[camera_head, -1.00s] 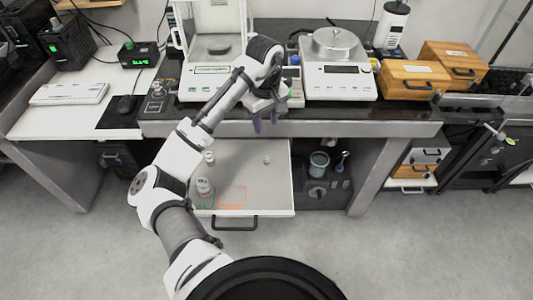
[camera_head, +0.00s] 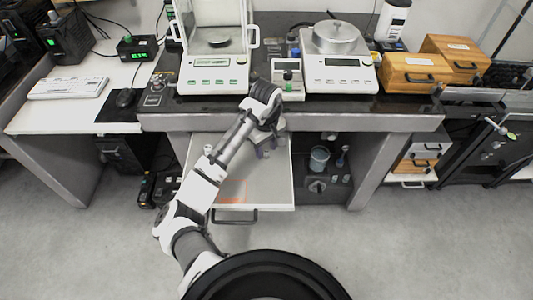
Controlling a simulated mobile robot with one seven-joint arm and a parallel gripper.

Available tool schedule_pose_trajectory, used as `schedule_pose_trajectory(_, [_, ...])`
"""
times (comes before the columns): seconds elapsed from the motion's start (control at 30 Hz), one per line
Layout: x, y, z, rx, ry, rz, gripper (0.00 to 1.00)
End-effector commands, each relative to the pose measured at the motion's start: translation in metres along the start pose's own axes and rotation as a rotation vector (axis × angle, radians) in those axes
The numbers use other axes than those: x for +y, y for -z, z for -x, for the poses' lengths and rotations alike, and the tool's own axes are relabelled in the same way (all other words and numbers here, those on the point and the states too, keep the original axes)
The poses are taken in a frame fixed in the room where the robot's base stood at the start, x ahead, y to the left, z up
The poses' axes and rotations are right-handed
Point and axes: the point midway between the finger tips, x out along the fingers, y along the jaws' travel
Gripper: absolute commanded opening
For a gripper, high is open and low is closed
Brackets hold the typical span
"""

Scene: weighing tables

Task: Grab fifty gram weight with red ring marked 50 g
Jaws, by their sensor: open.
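The open drawer (camera_head: 281,183) below the bench is light grey, with an orange-red outlined mark (camera_head: 233,191) on its floor. My gripper (camera_head: 264,154) is open and points down over the right half of the drawer. The small weight seen there a second ago is now hidden at or behind the fingers. I cannot tell whether the fingers are around it or above it. A small pale item (camera_head: 208,149) stands at the drawer's back left, beside my arm. No red ring or 50 g marking can be read in this view.
On the bench above stand an enclosed balance (camera_head: 213,86), a small grey device (camera_head: 287,76) and an open balance (camera_head: 340,79). Wooden boxes (camera_head: 410,76) stand at the right. A grey cup (camera_head: 319,158) is on a shelf right of the drawer. The drawer's front right floor is clear.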

Motion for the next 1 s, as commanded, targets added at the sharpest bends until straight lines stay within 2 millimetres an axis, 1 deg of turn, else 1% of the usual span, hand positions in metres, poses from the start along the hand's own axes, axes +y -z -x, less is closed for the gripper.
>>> schedule_pose_trajectory(0.1, [0.0, -0.0002, -0.0066, 0.0, 0.0, -0.001, 0.41])
schedule_pose_trajectory(0.3, [0.0002, -0.0002, -0.0073, 0.001, 0.0, -0.001, 0.41])
schedule_pose_trajectory(0.6, [0.0002, -0.0001, -0.0069, 0.0, 0.0, -0.001, 0.02])
schedule_pose_trajectory(0.63, [0.0002, -0.0001, -0.0069, 0.0, 0.0, -0.001, 0.0])
schedule_pose_trajectory(0.87, [0.0002, -0.0001, -0.0067, 0.001, 0.0, -0.001, 0.0])
schedule_pose_trajectory(1.0, [0.0003, 0.0, -0.0031, 0.001, 0.0, -0.001, 0.0])
